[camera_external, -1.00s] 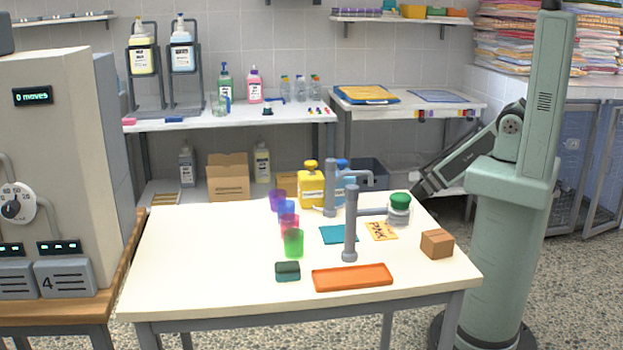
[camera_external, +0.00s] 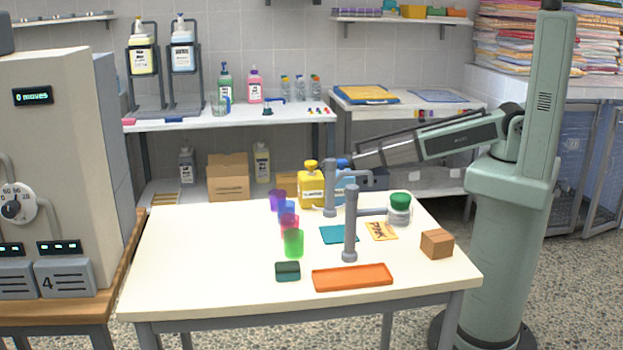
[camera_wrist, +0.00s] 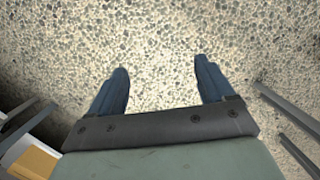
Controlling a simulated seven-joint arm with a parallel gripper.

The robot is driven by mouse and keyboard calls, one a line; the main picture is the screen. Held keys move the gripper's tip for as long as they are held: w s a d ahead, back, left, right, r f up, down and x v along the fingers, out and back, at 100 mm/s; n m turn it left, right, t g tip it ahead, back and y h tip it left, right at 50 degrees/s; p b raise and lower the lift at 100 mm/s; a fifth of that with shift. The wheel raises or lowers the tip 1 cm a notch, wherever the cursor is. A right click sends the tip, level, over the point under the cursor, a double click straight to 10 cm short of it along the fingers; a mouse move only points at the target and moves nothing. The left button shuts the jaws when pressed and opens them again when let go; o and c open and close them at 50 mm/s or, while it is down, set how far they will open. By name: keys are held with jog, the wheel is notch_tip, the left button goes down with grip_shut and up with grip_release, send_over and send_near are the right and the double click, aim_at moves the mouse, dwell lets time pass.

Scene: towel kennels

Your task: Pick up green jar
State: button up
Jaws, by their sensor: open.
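A jar with a green lid and a clear, pale body (camera_external: 399,211) stands upright at the back right of the white table, beside the arm of a grey post. It is not in the wrist view. My gripper (camera_wrist: 160,72) is open and empty in the wrist view, with its two dark blue fingers apart over speckled floor. In the external view my arm reaches left from its column, above and behind the jar; I cannot make out the fingers there.
Two grey posts with side arms (camera_external: 350,225) stand near the jar. Yellow (camera_external: 311,187) and blue bottles stand behind. Several coloured cups (camera_external: 293,243), an orange tray (camera_external: 352,277), a brown box (camera_external: 437,243) and a sponge (camera_external: 287,271) share the table. The table's left side is clear.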

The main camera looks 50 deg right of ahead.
jog(key=w+a+r+n+t+y, duration=0.1)
jog(key=w+a+r, duration=0.3)
jog(key=a+r, duration=1.1)
jog(key=s+a+r+n+t+y, duration=0.1)
jog(key=s+a+r, duration=0.1)
jog(key=a+r, duration=0.75)
jog(key=s+a+r+n, duration=0.1)
jog(key=s+a+r, duration=0.1)
jog(key=a+r, duration=0.75)
jog(key=n+h, duration=0.2)
jog(key=n, duration=0.9)
send_near(294, 240)
jog(key=w+d+r, duration=0.1)
jog(key=d+r, duration=0.1)
jog(key=d, duration=0.1)
jog(key=shift+t, duration=0.3)
notch_tip(294, 240, down, 8)
jog(key=shift+w+a+f, duration=0.1)
jog(key=shift+w+a, duration=0.05)
jog(key=shift+a+f, duration=0.2)
jog(key=shift+f, duration=2.45)
jog(key=shift+c, duration=0.4)
jog(key=c, duration=1)
